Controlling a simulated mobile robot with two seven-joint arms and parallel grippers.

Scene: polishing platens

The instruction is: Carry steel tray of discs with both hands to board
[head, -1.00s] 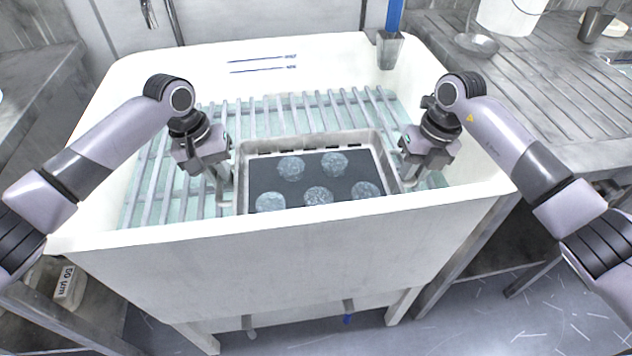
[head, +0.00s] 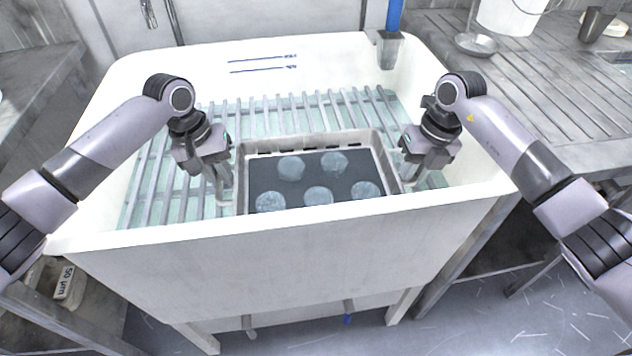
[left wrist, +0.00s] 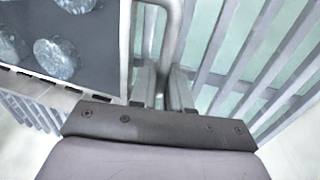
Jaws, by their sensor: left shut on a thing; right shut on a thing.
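The steel tray (head: 313,142) is in the white sink, at its front, over the rack of bars. Several grey-blue round discs (head: 318,196) lie on its dark floor; the sink's front wall hides its near edge. My left gripper (head: 222,190) is shut on the tray's left handle, and my right gripper (head: 408,183) is shut on its right handle. In the left wrist view, the handle (left wrist: 174,40) runs down between my left fingers (left wrist: 160,88), beside the tray's corner with discs (left wrist: 57,59). I cannot make out a board.
The white sink (head: 270,265) has a high front wall close to the tray. Its barred rack (head: 165,170) is bare to the left. A grey ribbed drainboard (head: 520,90) with a steel bowl (head: 476,45) is at the right. A grey cup (head: 390,48) hangs at the sink's back right.

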